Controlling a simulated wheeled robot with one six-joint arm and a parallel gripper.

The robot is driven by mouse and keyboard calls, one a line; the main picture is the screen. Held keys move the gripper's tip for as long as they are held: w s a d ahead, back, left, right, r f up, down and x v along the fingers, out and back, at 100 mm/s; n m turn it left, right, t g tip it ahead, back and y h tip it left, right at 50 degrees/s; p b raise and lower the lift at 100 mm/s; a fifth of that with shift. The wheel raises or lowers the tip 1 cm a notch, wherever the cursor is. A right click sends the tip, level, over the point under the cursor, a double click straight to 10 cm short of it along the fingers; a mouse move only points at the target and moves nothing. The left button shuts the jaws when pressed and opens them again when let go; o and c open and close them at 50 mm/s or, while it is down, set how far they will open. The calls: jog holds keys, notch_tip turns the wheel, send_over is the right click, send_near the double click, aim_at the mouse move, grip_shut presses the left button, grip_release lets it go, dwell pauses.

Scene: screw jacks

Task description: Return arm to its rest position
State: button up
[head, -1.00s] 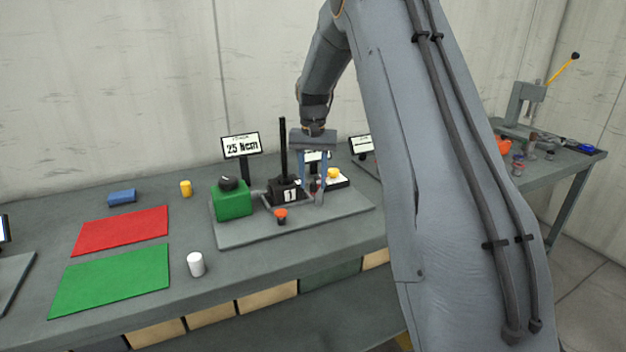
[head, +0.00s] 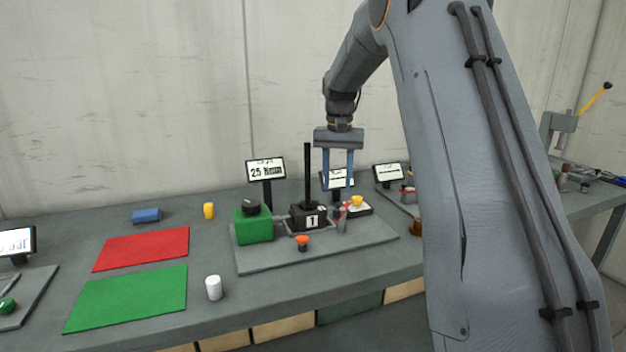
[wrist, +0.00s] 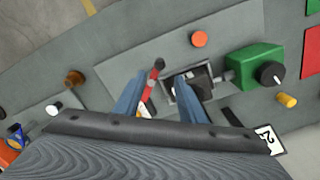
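My gripper (head: 338,186) points down above the grey fixture plate (head: 275,257) in the head view. Its two blue fingers are spread apart with nothing held between them, and they are clear of the parts below. The wrist view also shows the open gripper (wrist: 155,88), with the plate (wrist: 225,30) beneath it.
A "25 Ncm" display (head: 266,169) stands behind the plate. To the left lie a red mat (head: 142,248), a green mat (head: 128,298), a blue block (head: 146,215), a yellow cylinder (head: 209,211) and a white cylinder (head: 214,288). Free air surrounds the gripper.

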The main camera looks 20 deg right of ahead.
jog(key=s+a+f+n, duration=0.2)
jog(key=s+a+f, duration=0.2)
jog(key=s, duration=0.6)
jog(key=s+a+f+n, duration=0.2)
jog(key=s+a+f, duration=0.2)
jog(key=s, duration=0.7)
jog(key=s+a+f+n+t, duration=0.1)
jog(key=s+a+f, duration=0.3)
jog(key=s, duration=0.7)
jog(key=shift+a+f+n, duration=0.4)
jog(key=shift+f, duration=0.2)
